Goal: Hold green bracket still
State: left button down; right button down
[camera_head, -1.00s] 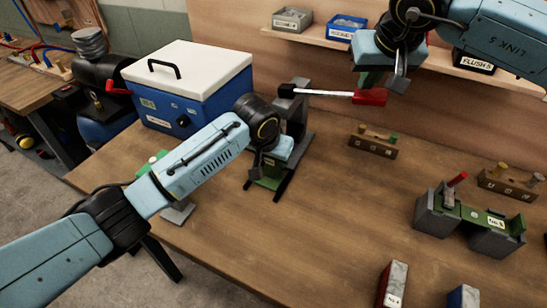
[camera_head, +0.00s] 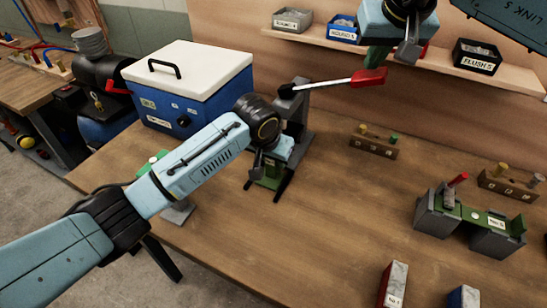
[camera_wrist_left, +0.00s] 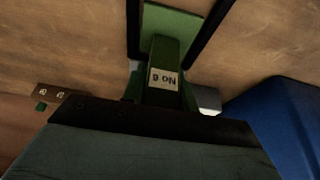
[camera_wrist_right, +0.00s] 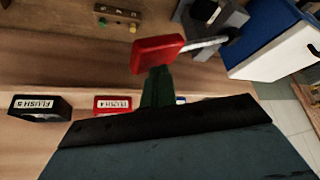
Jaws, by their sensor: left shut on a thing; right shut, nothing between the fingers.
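The green bracket (camera_head: 268,178) stands in the dark grey lever tool (camera_head: 298,120) on the bench. In the left wrist view the green bracket (camera_wrist_left: 170,25) lies between two dark rails and bears a "No 6" label. My left gripper (camera_head: 270,163) is shut on it; the contact is partly hidden. The lever's red handle (camera_head: 369,77) sticks out to the right and also shows in the right wrist view (camera_wrist_right: 158,52). My right gripper (camera_head: 376,58) is shut and empty, its green fingertips (camera_wrist_right: 156,85) at the red handle, seemingly touching it.
A blue cooler box (camera_head: 190,95) with a white lid stands behind my left arm. A shelf with bins (camera_head: 480,56) runs along the back wall. A grey fixture with a green piece (camera_head: 470,218) stands at right. The middle of the bench is clear.

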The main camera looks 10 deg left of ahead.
notch_tip(320, 180, up, 6)
jog(key=shift+f, duration=0.15)
dwell(0.6)
pick_arm(q)
jog(key=c, duration=1)
grip_release()
jog(key=shift+r, duration=0.1)
